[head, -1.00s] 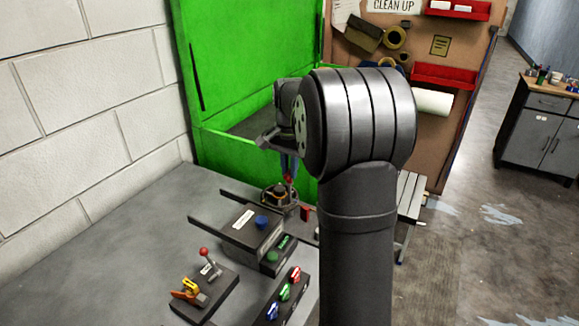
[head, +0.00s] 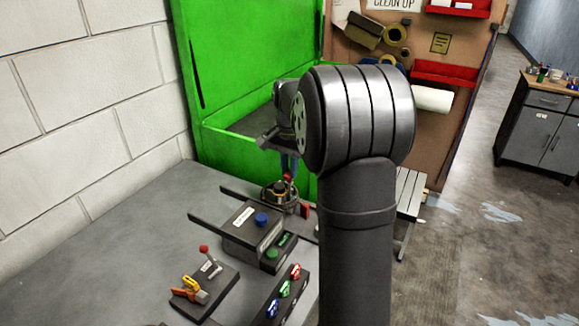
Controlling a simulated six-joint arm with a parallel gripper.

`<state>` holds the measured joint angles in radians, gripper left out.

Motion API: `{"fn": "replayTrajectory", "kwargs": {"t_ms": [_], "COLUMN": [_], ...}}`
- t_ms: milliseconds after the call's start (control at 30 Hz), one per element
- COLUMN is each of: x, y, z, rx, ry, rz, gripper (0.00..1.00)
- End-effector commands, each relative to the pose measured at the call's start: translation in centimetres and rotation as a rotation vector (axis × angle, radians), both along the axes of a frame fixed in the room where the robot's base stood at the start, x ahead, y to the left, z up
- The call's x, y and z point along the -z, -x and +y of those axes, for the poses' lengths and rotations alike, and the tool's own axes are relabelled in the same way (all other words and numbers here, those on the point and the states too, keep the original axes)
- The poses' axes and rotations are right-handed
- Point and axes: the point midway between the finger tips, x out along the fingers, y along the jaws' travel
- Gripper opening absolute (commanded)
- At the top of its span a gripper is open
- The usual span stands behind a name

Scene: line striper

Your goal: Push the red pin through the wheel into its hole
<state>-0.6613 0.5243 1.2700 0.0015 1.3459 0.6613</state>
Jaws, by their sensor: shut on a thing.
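The wheel (head: 272,197) is a dark round piece with yellow-orange parts, at the far end of the dark machine on the bench. My gripper (head: 290,170) points down just above it, mostly hidden behind my arm. Its bluish fingers are shut on the red pin (head: 289,178), a small red bit at the fingertips over the wheel's middle. The pin's lower end and the hole are too small or hidden to make out. I cannot tell how deep the pin sits in the wheel.
The dark machine body (head: 240,228) carries a blue knob (head: 262,219). A red block (head: 304,209) is just right of the wheel. Nearer are a red-knobbed lever (head: 204,249) and a switch box (head: 290,292). A green panel (head: 250,60) stands behind; the bench's left is clear.

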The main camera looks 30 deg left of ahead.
Motion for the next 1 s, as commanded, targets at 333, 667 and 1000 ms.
{"fn": "replayTrajectory", "kwargs": {"t_ms": [333,667,1000], "x": [0.9,1.7,2.0], "y": [0.0,0.0,0.0], "z": [0.0,0.0,0.0], "rx": [0.0,0.0,0.0], "ry": [0.001,0.0,0.0], "rz": [0.001,0.0,0.0], "gripper": [0.0,0.0,0.39]}}
